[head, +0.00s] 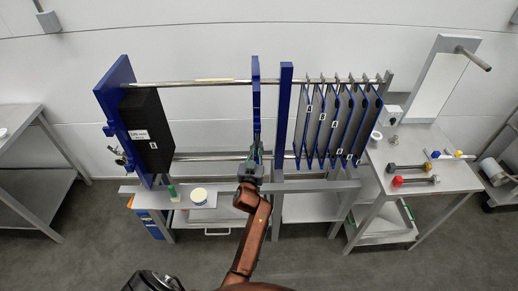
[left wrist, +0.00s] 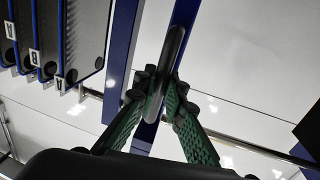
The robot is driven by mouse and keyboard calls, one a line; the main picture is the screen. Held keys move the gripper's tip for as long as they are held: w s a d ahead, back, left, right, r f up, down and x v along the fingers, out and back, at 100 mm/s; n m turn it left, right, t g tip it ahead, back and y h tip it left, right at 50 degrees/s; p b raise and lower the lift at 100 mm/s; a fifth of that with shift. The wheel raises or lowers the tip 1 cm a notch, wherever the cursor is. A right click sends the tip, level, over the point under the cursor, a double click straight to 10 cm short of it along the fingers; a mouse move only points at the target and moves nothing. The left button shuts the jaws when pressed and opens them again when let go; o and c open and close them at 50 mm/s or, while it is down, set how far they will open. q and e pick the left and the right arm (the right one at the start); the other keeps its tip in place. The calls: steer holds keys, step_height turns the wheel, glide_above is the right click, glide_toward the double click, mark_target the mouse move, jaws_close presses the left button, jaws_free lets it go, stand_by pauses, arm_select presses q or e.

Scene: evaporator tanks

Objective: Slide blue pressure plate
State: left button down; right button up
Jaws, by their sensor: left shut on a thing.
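The blue pressure plate (head: 256,90) shows almost edge-on in the head view, upright between two horizontal metal rails. It stands just left of a second blue upright (head: 284,105). My left gripper (head: 254,160) is at the plate's lower part. In the left wrist view its green ribbed fingers (left wrist: 158,92) are shut on a dark, rounded handle (left wrist: 173,60) on the plate's narrow edge (left wrist: 188,12). My right gripper is not in view.
A black plate stack (head: 148,128) rests against the blue end plate (head: 117,80) at left. The rails are clear between stack and pressure plate. Several hanging filter plates (head: 338,120) are right of the second upright. A side table (head: 425,150) with tools stands further right.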

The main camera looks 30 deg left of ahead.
arm_select(q)
steer(key=shift+w+d+r, duration=0.15)
steer(key=shift+d, duration=0.15)
steer(key=c, duration=2)
jaws_free()
steer(key=shift+d, duration=0.1)
steer(key=shift+c, duration=0.2)
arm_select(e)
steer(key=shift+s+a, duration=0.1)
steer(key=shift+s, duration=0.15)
arm_select(q)
steer(key=shift+a, duration=0.2)
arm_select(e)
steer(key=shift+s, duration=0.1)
